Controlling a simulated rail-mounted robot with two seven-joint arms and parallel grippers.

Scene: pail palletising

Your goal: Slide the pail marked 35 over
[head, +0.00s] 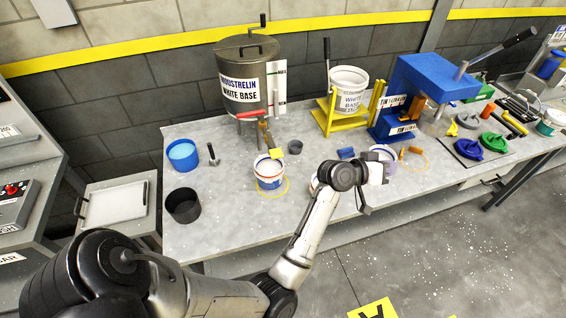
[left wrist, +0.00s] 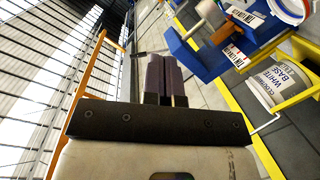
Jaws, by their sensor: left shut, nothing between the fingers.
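No number 35 can be read on any pail in these views. A white pail with a blue and red band (head: 269,174) stands upright on the bench inside a yellow ring, below the tap of the white base tank. Another pale pail (head: 315,184) is mostly hidden behind my left wrist. A third pail (head: 383,152) stands in front of the blue press, partly covered by the arm. My left gripper (head: 378,177) is over the bench's front part, near that third pail. Its fingers (left wrist: 165,60) are together and empty in the left wrist view. My right gripper is not seen.
The grey tank (head: 236,68), a yellow stand (head: 338,121) with a white base pail and the blue press (head: 428,82) line the bench's back. A black pot (head: 183,206) and blue-filled pail (head: 183,154) stand left. Coloured lids (head: 494,142) lie right.

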